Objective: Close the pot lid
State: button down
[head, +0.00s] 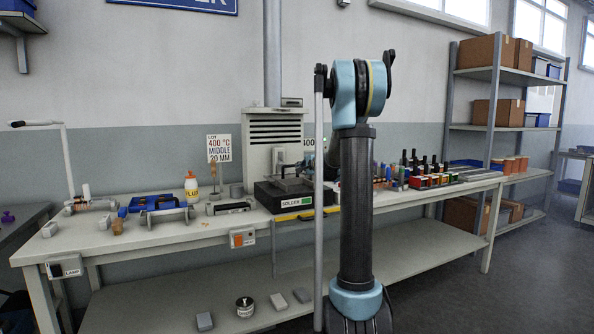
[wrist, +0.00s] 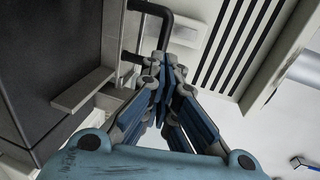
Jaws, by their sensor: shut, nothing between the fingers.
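The solder pot (head: 262,196) is a black box with a "SOLDER" label on the bench, left of my arm in the head view. Grey metal parts (head: 291,184) show on its top; I cannot clearly tell the lid or its angle at this size. In the wrist view a black bent handle (wrist: 167,32) stands just beyond my fingertips, close to them; contact cannot be told. A dark flat surface (wrist: 42,60) with a light ledge (wrist: 83,90) lies to the left. My gripper (wrist: 165,66) is shut and empty. In the head view my arm hides most of that place.
A slotted fume hood (head: 275,128) stands behind the pot; its grille (wrist: 232,42) is at the wrist view's right. A flux bottle (head: 191,188) and a blue tray (head: 152,203) stand left. A yellow-striped bar (head: 300,215) runs along the front edge.

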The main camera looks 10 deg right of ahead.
jog(key=v, duration=0.7)
jog(key=s+a+f+n+g, duration=0.2)
jog(key=s+a+f+n, duration=0.1)
jog(key=s, duration=0.6)
jog(key=s+a+f+n+g, duration=0.2)
jog(key=s+a+f+n, duration=0.1)
jog(key=s, duration=0.5)
jog(key=s+a+f+n+g, duration=0.3)
jog(key=s+f, duration=0.1)
jog(key=s, duration=0.5)
jog(key=s+d+f+n+g+h, duration=0.1)
jog(key=s+d+f+n+g, duration=0.1)
jog(key=s+f, duration=0.3)
jog(key=s+d+f+n+g+h, duration=0.1)
jog(key=s+f, duration=0.5)
jog(key=s, duration=0.8)
jog(key=s+d+f+n+g+h, duration=0.2)
jog(key=s+d+f, duration=0.2)
jog(key=s, duration=0.5)
jog(key=shift+s+f+n+g+h, duration=0.3)
jog(key=shift+s+f+g+h, duration=0.1)
jog(key=shift+f, duration=0.6)
jog(key=shift+d, duration=0.1)
